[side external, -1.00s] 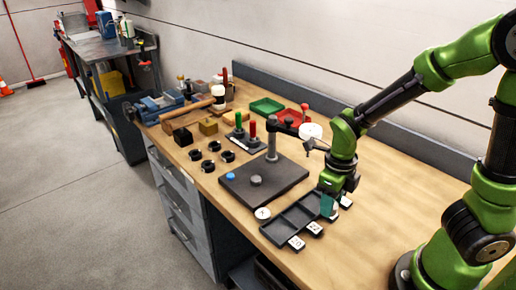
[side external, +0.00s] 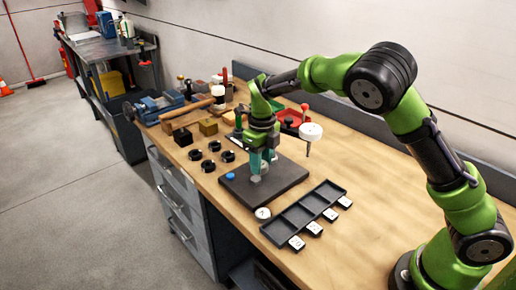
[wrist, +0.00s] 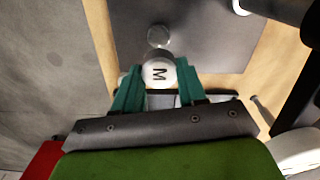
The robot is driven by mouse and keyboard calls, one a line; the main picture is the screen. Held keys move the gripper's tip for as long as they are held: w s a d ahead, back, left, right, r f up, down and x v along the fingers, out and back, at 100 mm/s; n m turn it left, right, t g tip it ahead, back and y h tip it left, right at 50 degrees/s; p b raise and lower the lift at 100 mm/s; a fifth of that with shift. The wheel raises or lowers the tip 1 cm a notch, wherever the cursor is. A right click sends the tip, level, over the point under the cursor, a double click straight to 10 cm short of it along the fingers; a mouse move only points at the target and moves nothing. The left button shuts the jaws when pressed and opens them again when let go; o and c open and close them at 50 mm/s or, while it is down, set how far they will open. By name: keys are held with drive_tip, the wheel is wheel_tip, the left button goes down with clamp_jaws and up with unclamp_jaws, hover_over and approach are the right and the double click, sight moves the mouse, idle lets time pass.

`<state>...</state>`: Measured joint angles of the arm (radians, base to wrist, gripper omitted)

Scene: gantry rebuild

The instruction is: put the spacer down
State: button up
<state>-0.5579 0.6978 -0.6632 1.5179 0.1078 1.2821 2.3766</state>
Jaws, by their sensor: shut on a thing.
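My gripper (side external: 264,173) is over the black base plate (side external: 286,182), pointing down. It is shut on the spacer (wrist: 158,73), a pale round piece marked M, gripped between the teal fingers in the wrist view. In the side view the fingers largely hide the spacer. A grey round piece (wrist: 158,37) lies on the plate just beyond the spacer in the wrist view. I cannot tell whether the spacer touches the plate.
A black compartment tray (side external: 262,235) with several labelled tags lies in front of the plate. A white disc (side external: 262,213) is beside it. A blue disc (side external: 231,177) sits on the plate. A white dial (side external: 311,131) stands close right of my gripper. The right tabletop is clear.

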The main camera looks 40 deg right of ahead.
drive_tip(key=shift+w, duration=0.9)
drive_tip(key=shift+w+a+f, duration=0.1)
drive_tip(key=shift+f, duration=1.7)
drive_tip(key=shift+f, duration=0.2)
drive_tip(key=o, duration=1.1)
drive_tip(key=shift+c, duration=0.2)
drive_tip(key=shift+r, duration=0.15)
